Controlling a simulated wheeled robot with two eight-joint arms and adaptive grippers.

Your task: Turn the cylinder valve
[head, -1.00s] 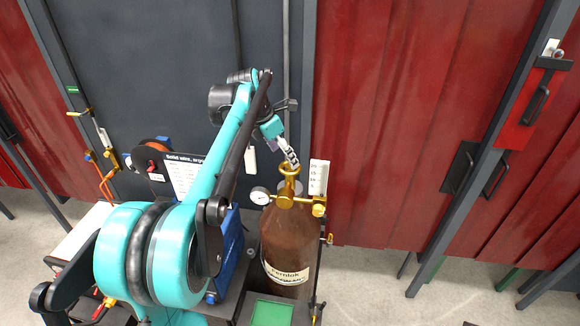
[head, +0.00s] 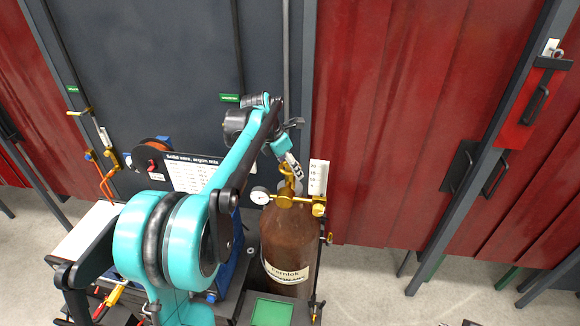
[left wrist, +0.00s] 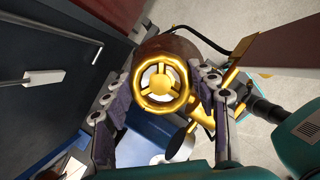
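The brown gas cylinder (head: 287,235) stands upright with a brass valve and gauge on top. Its gold handwheel (head: 287,190) is partly hidden behind my left gripper (head: 293,166) in the head view. In the left wrist view the spoked handwheel (left wrist: 160,84) faces the camera. There my left gripper (left wrist: 160,100) is open, with one finger on each side of the wheel. A gap seems to show at the right; whether the left finger touches the rim I cannot tell. My right gripper is not in view.
A round pressure gauge (head: 260,195) and a brass regulator (head: 318,206) flank the valve closely. A white scale plate (head: 318,177) stands behind it. A labelled wire box (head: 185,172) is to the left. Red curtains (head: 400,120) hang behind; open floor (head: 370,275) lies right of the cylinder.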

